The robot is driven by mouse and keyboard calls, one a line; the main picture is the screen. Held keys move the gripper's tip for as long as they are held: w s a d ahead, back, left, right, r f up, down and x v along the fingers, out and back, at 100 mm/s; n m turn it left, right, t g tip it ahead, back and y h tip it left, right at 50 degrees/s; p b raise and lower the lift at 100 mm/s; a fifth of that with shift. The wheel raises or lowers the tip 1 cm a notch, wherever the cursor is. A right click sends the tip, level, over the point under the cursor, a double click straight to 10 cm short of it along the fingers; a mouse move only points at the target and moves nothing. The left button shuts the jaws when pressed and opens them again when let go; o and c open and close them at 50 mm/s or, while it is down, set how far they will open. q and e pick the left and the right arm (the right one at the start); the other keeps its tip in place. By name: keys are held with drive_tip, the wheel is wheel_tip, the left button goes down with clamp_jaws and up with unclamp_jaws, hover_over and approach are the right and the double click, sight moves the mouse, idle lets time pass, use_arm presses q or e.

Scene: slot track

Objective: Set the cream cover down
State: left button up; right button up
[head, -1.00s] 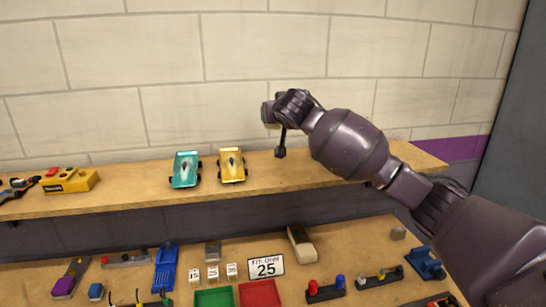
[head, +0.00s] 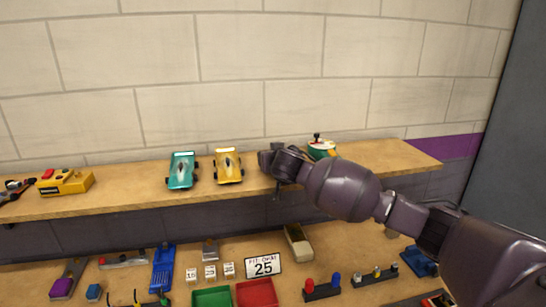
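A cream, elongated piece (head: 299,243), which looks like the cream cover, lies on the lower bench right of the number 25 card. My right arm reaches in from the right, in front of the upper shelf. No cream thing shows at the fingers. My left gripper is not in view.
On the shelf (head: 120,197) stand a teal car (head: 182,170), a yellow car (head: 228,166) and a yellow box (head: 66,183). A green and white thing (head: 321,149) shows behind my arm. Below are a green tray (head: 212,299), a red tray (head: 257,293) and the 25 card (head: 264,265).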

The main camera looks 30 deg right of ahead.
drive_tip(key=shift+f, duration=0.15)
drive_tip(key=o, duration=0.9)
drive_tip(key=shift+s+r, duration=0.1)
drive_tip(key=shift+r, duration=0.15)
drive_tip(key=shift+s+a+r+p, duration=0.1)
drive_tip(key=shift+s+a+p, duration=0.05)
drive_tip(key=shift+s+p, duration=0.2)
drive_tip(key=v, duration=1.1)
drive_tip(key=shift+r, duration=0.1)
